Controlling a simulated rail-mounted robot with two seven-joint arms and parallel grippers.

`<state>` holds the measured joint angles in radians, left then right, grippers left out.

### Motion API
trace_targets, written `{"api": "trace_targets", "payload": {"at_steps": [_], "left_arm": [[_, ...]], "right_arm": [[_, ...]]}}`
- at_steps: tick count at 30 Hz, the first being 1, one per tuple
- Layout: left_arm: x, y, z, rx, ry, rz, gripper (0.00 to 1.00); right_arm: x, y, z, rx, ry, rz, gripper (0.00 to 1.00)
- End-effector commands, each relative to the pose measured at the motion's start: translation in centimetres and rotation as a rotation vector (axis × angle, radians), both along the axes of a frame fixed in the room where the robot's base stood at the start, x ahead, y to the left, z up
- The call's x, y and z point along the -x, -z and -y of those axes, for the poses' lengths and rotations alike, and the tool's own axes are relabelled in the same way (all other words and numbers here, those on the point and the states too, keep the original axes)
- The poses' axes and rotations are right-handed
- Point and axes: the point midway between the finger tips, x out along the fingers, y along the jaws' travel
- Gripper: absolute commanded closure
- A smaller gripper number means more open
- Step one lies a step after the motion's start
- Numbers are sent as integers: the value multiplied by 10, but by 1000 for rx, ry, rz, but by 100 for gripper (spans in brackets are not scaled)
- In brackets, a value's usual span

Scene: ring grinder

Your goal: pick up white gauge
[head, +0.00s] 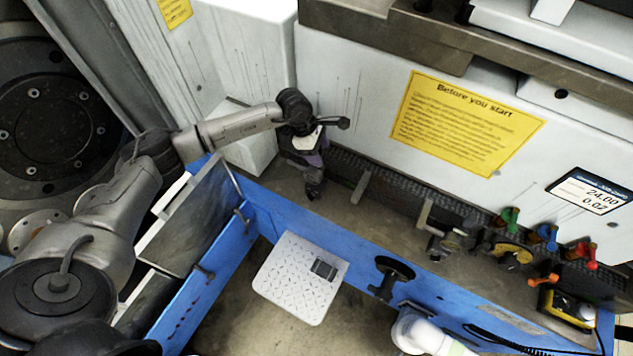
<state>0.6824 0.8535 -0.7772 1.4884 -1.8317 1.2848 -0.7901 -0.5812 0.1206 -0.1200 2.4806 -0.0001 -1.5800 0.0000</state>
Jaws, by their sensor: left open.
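A white rounded object (428,338) with a small green mark is at the bottom edge, right of centre, beside the blue rail. It is partly cut off, and I cannot tell for sure that it is the white gauge. My left gripper (312,187) is open and points down over the brown bed close to the white machine wall. It is well up and left of the white object, apart from it. I see nothing between its fingers. My right gripper is not in view.
A black knob (392,270) stands by the frame. Coloured handles, a yellow instrument (567,309) and a coiled black cable (510,341) crowd the right.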

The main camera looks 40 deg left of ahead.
Motion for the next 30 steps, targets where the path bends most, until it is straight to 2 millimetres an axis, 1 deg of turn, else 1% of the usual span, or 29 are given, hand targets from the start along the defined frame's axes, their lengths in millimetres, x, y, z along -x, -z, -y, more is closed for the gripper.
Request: {"api": "trace_targets", "payload": {"at_steps": [6,24,30], "left_arm": [[0,1,0,0,0,1,42],[0,1,0,0,0,1,99],[0,1,0,0,0,1,100]], "right_arm": [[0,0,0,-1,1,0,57],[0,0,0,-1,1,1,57],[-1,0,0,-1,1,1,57]]}}
